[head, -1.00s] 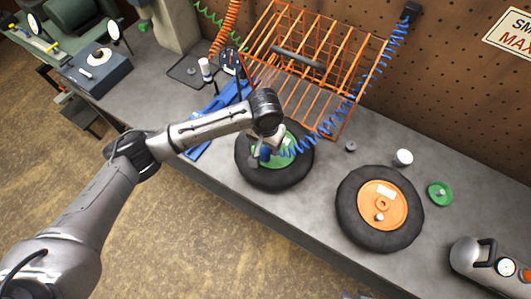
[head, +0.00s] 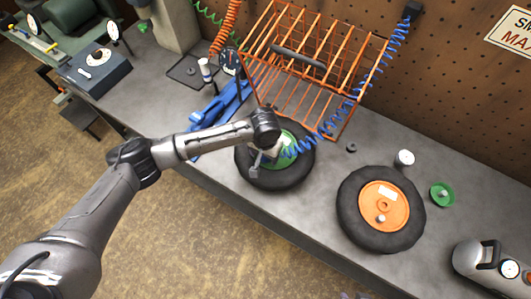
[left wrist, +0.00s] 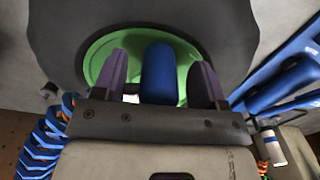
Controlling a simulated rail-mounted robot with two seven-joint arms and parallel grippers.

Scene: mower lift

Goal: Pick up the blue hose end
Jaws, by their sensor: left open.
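The blue hose end (left wrist: 158,72) shows in the left wrist view as a blue cylinder between the two purple fingers of my left gripper (left wrist: 160,66). The fingers are open, with gaps visible on both sides of it. Behind it is the green hub (left wrist: 100,62) of a black tire. In the head view my left gripper (head: 260,158) is low over the green-hubbed wheel (head: 276,178), and the hose end is mostly hidden there. The coiled blue hose (head: 345,112) runs from the upper right down to this wheel. My right gripper is not in view.
An orange wire rack (head: 310,65) stands behind the wheel. A blue tool (head: 225,100) lies to the left. An orange-hubbed wheel (head: 381,208), a white cup-like item (head: 404,158) and a green disc (head: 442,194) are to the right. The bench (head: 310,230) front edge is close.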

